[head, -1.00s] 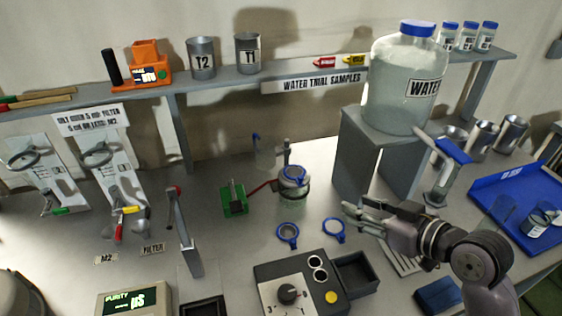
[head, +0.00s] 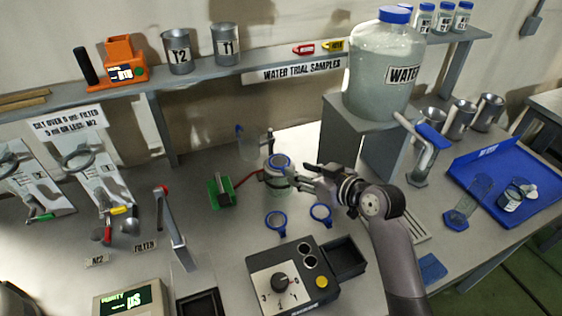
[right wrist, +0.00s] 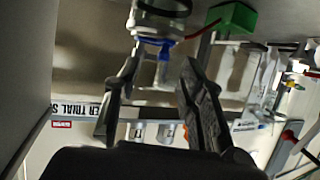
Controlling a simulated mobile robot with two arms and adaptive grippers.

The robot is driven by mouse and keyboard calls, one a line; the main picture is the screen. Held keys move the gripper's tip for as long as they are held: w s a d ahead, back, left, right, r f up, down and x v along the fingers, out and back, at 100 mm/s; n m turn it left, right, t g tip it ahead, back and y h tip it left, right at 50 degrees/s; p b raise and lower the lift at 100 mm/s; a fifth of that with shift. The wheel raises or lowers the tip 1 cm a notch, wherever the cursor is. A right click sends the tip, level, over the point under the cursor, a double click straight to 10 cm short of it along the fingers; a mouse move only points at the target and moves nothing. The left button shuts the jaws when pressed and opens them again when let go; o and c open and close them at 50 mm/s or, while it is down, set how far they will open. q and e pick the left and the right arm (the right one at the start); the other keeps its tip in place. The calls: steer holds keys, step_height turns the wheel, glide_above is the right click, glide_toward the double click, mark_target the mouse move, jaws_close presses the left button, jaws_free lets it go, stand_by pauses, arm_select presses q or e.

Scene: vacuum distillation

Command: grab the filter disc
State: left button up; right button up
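I cannot tell which of these is the filter disc. My right gripper (head: 304,178) is open and empty, just right of the vessel and above the right disc. My left gripper is out of view.
A green block (head: 221,192) with a red hose stands left of the vessel. A control box (head: 262,268) with a knob lies in front of the discs. A grey stand (head: 384,152) holds the large water jar (head: 385,75) behind my right arm. A blue tray (head: 470,152) lies far right.

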mark_target(281, 161)
steer(key=p+x, duration=0.1)
steer(key=x, duration=0.4)
steer(key=shift+a+r, duration=0.1)
steer(key=shift+r, duration=0.05)
steer(key=shift+s, duration=0.1)
jaws_close()
